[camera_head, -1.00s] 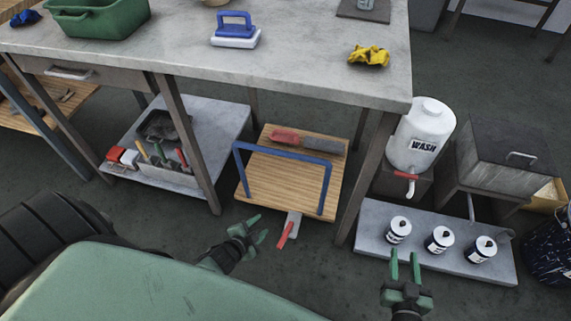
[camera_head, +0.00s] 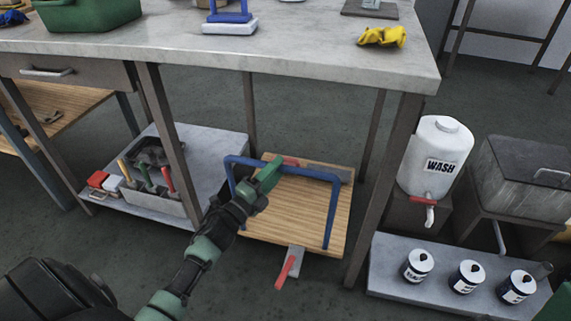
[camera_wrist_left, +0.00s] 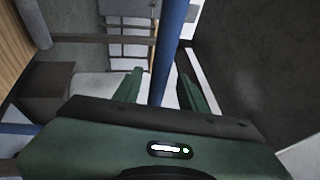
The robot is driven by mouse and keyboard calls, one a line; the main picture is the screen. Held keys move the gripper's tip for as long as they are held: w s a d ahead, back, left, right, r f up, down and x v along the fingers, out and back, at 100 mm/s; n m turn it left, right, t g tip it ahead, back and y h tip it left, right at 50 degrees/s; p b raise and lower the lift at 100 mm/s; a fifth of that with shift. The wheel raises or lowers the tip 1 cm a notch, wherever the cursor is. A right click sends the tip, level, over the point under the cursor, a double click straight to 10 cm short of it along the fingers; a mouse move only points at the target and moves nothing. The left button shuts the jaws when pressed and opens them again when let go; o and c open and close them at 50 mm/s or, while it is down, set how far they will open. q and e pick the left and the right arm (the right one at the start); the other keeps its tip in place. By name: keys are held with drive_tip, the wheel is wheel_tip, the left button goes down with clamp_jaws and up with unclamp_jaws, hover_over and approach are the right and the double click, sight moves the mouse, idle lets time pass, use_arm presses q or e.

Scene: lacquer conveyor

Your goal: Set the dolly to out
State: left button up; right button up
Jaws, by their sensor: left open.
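The dolly is a low wooden platform (camera_head: 300,215) under the workbench, with an upright blue handle (camera_head: 331,210). A red pedal (camera_head: 284,273) on a grey plate sticks out at its front edge. My left gripper (camera_head: 270,172) is open at the left part of the handle's top bar and hides some of it. In the left wrist view the blue bar (camera_wrist_left: 172,50) runs between the two open green fingers (camera_wrist_left: 160,85). Whether they touch it I cannot tell. My right gripper is out of view.
A table leg (camera_head: 385,190) stands right of the dolly, and a grey shelf (camera_head: 205,150) with a tool caddy (camera_head: 160,200) is at left. A red-handled tool lies on the platform's back. A low shelf (camera_head: 390,265) holds three cans. Floor before the dolly is clear.

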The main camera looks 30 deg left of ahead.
use_arm(q)
drive_tip(key=shift+b+x, duration=0.35)
drive_tip(key=shift+x, duration=1.85)
drive_tip(key=shift+f, duration=0.15)
clamp_jaws()
